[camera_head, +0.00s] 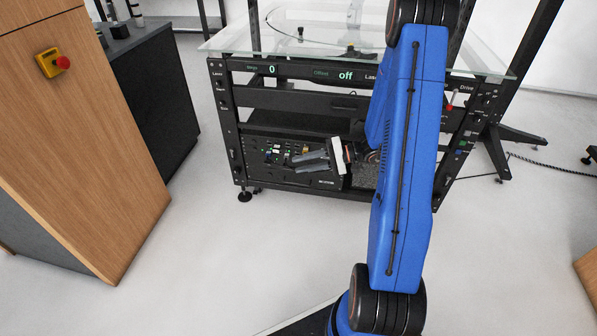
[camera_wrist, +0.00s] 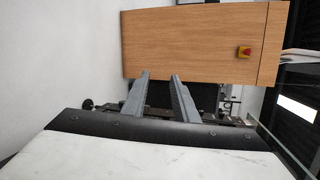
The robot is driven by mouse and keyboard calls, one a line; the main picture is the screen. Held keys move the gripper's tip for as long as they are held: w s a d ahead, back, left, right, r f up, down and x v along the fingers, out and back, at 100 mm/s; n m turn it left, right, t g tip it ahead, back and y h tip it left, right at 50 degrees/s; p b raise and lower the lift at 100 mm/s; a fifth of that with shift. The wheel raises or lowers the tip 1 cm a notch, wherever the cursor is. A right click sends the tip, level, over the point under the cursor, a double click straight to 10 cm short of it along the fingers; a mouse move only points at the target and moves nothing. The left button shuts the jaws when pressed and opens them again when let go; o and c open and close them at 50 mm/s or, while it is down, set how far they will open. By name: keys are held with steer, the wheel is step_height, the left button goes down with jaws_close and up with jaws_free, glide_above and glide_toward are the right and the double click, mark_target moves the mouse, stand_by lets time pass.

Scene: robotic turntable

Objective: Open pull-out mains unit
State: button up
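The mains unit (camera_head: 262,158) appears to be the black panel with small coloured parts low in the rack, in the head view. My gripper (camera_head: 293,160) is in front of this panel, pointing left across it, and hides part of its middle and right. I cannot tell whether it touches the panel. In the wrist view, the two grey fingers of my gripper (camera_wrist: 160,75) stand apart with nothing seen between them. No handle of the unit can be made out clearly.
The turntable rack (camera_head: 300,97) has a glass top (camera_head: 230,40) and a display bar. A wooden cabinet (camera_head: 80,130) with a yellow and red emergency stop (camera_head: 53,62) stands at left; it also shows in the wrist view (camera_wrist: 190,45). The floor in front is clear.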

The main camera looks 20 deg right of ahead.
steer(key=w+d+f+m+t+h, duration=0.2)
steer(key=d+f+m+t+h, duration=0.15)
steer(key=d+f, duration=0.55)
steer(key=w+d+f+m+t+h, duration=0.1)
steer(key=d+f+m+t+h, duration=0.1)
steer(key=d+f+m+t, duration=0.65)
steer(key=w+a+f+n+g, duration=0.1)
steer(key=w+a, duration=0.2)
steer(key=w, duration=0.2)
steer(key=w+a+f+n+g, duration=0.1)
steer(key=w+a+n, duration=0.1)
steer(key=w+a, duration=0.2)
steer(key=w+a+f+n+g, duration=0.1)
steer(key=w+a+f+n, duration=0.1)
steer(key=w+a, duration=0.2)
steer(key=shift+w+g+y, duration=0.25)
steer(key=shift+w+g, duration=0.05)
steer(key=shift+w, duration=0.6)
jaws_close()
steer(key=shift+d+f, duration=0.1)
